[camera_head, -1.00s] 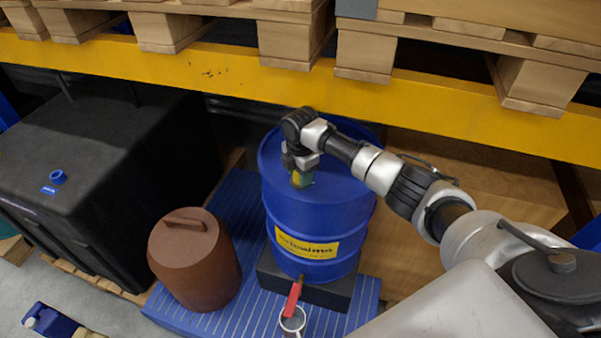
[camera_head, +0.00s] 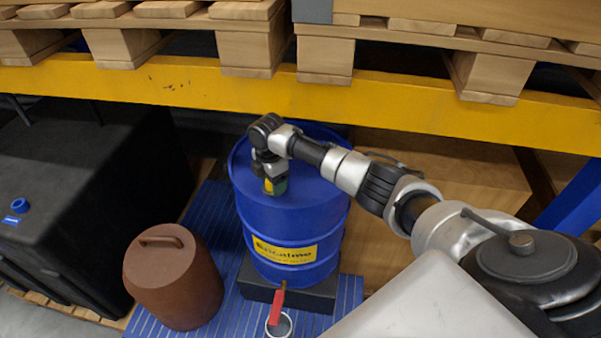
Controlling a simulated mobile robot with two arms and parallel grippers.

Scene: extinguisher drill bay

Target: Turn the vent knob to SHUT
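A blue drum (camera_head: 292,215) with a yellow label stands upright in the middle of the camera_head view. My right arm reaches in from the right, and its gripper (camera_head: 272,182) points down at the left part of the drum's top. The knob is not clearly visible and may be hidden by the gripper. I cannot tell whether the fingers are shut. My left gripper is not in view.
A yellow beam (camera_head: 180,88) and wooden pallets (camera_head: 250,50) run behind and above the drum. A brown lidded container (camera_head: 173,280) stands left of it. A red-handled tap (camera_head: 277,305) is low at its front. A black tank (camera_head: 80,190) stands at the left.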

